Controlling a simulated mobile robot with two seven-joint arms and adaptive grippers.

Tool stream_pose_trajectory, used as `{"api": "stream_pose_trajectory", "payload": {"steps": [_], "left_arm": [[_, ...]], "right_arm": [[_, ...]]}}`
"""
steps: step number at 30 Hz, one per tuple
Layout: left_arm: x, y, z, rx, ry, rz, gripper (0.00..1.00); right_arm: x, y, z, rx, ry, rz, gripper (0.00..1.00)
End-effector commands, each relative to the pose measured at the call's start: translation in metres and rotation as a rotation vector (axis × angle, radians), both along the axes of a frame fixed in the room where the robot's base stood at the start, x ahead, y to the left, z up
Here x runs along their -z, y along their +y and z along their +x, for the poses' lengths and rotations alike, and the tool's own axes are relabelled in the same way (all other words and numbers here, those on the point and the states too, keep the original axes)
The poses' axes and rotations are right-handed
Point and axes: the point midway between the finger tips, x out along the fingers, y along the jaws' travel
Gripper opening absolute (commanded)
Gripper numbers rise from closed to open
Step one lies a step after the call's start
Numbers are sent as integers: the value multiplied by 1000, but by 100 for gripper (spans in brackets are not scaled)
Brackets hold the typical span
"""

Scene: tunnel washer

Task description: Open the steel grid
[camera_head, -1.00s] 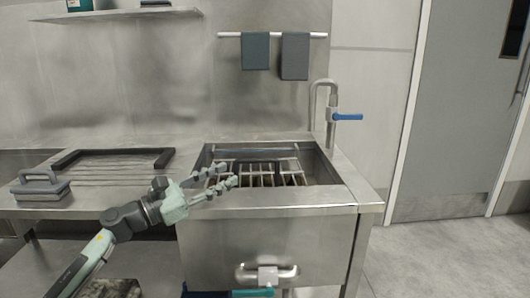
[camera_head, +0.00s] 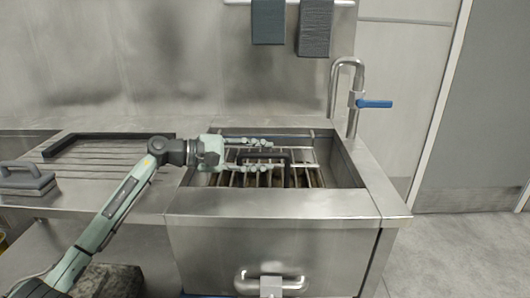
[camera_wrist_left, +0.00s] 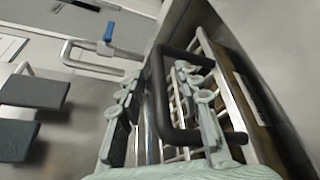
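The steel grid (camera_head: 300,178) is a set of pale metal bars lying across the sink basin. It has a dark U-shaped handle (camera_wrist_left: 157,100), whose bar shows between my left fingers in the left wrist view. My left gripper (camera_head: 268,155) reaches in from the left over the grid, fingers pointing right. In the left wrist view the fingers (camera_wrist_left: 159,72) are spread apart, one on each side of the handle's bar, with no clear grip on it. The fingers hide part of the grid and handle in the head view. My right gripper is not in view.
The sink rim (camera_head: 270,202) surrounds the basin. A tap with a blue lever (camera_head: 374,104) stands at the back right. Two grey cloths (camera_head: 316,28) hang on the wall rail. A grey handled block (camera_head: 28,180) sits on the ribbed drainboard at left.

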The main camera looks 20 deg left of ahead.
Motion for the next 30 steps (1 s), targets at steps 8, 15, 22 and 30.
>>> {"api": "stream_pose_trajectory", "payload": {"steps": [8, 15, 22, 30], "left_arm": [[3, -9, 6, 0, 0, 0, 34], [3, -9, 6, 0, 1, -1, 21], [3, -9, 6, 0, 1, -1, 0], [3, -9, 6, 0, 1, -1, 0]], "right_arm": [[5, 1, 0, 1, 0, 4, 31], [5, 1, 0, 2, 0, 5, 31], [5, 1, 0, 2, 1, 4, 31], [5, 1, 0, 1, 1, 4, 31]]}}
